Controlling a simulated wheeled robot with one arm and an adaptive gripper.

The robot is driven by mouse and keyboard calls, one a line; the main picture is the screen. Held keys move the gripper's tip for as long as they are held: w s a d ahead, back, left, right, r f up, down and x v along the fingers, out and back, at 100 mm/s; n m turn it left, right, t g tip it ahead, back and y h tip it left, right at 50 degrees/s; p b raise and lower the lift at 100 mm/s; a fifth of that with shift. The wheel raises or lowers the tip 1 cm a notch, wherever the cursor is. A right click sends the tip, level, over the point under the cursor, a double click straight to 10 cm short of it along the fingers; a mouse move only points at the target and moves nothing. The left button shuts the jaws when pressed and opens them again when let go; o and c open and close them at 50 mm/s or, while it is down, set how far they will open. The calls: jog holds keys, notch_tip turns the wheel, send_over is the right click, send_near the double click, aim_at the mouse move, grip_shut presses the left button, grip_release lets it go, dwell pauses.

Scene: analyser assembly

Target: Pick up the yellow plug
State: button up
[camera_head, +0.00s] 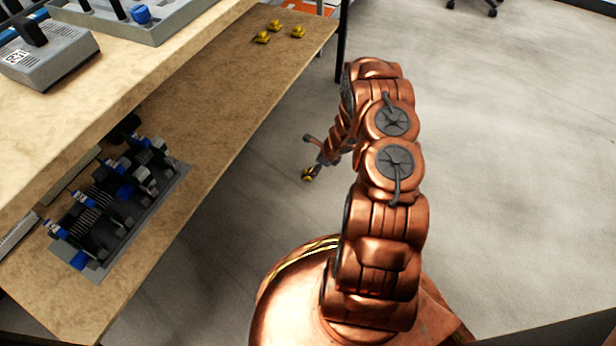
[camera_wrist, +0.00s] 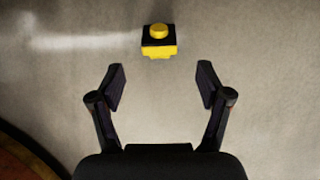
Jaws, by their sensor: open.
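A yellow plug (camera_wrist: 158,44) with a black top plate and a round yellow knob lies on the grey floor in the wrist view. It is beyond the fingertips of my gripper (camera_wrist: 161,84), roughly centred between them. The jaws are open with nothing between them. In the head view, the same plug (camera_head: 307,174) shows near the end of my arm, beside the table. My gripper (camera_head: 316,166) is partly hidden there by its small size and the arm.
Several small yellow plugs (camera_head: 262,38) stand on the lower wooden shelf (camera_head: 235,95) at the back. A grey tray (camera_head: 120,248) with blue and black parts sits on that shelf at left. A grey device (camera_head: 45,65) is on the upper top. The floor to the right is clear.

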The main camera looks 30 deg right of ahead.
aim_at(314, 180)
jog(key=shift+x, duration=0.95)
notch_tip(314, 180, down, 4)
jog(key=b, duration=0.3)
jog(key=shift+w+a+f, duration=0.1)
jog(key=shift+w+f, duration=0.05)
jog(key=shift+f, duration=0.1)
jog(key=shift+w+a+f, duration=0.1)
jog(key=shift+w+f, duration=0.05)
jog(key=shift+f, duration=0.25)
